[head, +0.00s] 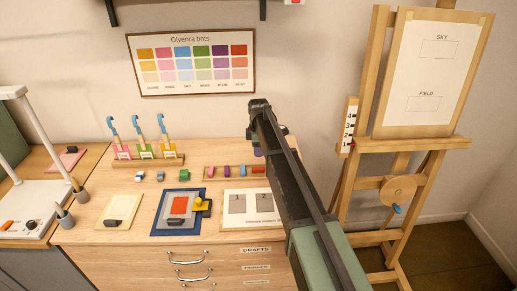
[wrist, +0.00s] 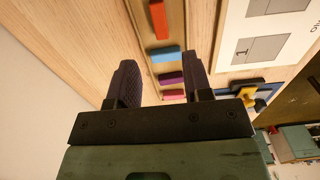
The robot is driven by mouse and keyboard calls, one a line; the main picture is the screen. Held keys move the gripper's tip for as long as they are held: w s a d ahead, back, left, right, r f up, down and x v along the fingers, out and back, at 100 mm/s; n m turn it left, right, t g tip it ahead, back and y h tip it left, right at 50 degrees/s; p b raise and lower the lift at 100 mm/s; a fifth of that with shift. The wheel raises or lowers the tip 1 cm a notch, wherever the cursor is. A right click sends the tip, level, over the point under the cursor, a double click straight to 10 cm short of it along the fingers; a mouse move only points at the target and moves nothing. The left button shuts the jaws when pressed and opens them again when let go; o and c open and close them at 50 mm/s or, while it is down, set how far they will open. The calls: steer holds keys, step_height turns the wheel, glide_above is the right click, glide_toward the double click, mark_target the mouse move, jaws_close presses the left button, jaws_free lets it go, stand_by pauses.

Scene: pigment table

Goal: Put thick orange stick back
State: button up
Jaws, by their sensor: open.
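An orange-red stick (head: 258,169) lies at the right end of a shallow wooden tray (head: 220,177) on the table. In the wrist view this stick (wrist: 158,20) lies lengthwise along the tray, beyond the blue, purple and pink sticks that lie across it. I cannot tell whether it is the thick orange one; no other orange stick shows clearly. My gripper (wrist: 161,78) is open and empty. Its two dark fingers hang above the tray's near part in the wrist view, with the purple stick (wrist: 170,78) and pink stick (wrist: 173,95) showing between them. In the head view my arm hides most of the gripper.
Several small blocks (head: 160,176) lie left of the tray. Behind them a rack (head: 145,161) holds upright tools with blue hooked tops. In front are a blue-edged mat (head: 158,228) with a red square and a numbered card (head: 278,221). An easel (head: 373,145) stands at the right.

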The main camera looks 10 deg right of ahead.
steer(key=s+r+m, duration=0.2)
steer(key=s+m, duration=1.4)
steer(key=s, duration=2)
steer(key=shift+s+p, duration=0.35)
steer(key=shift+s, duration=0.05)
steer(key=shift+r, duration=0.1)
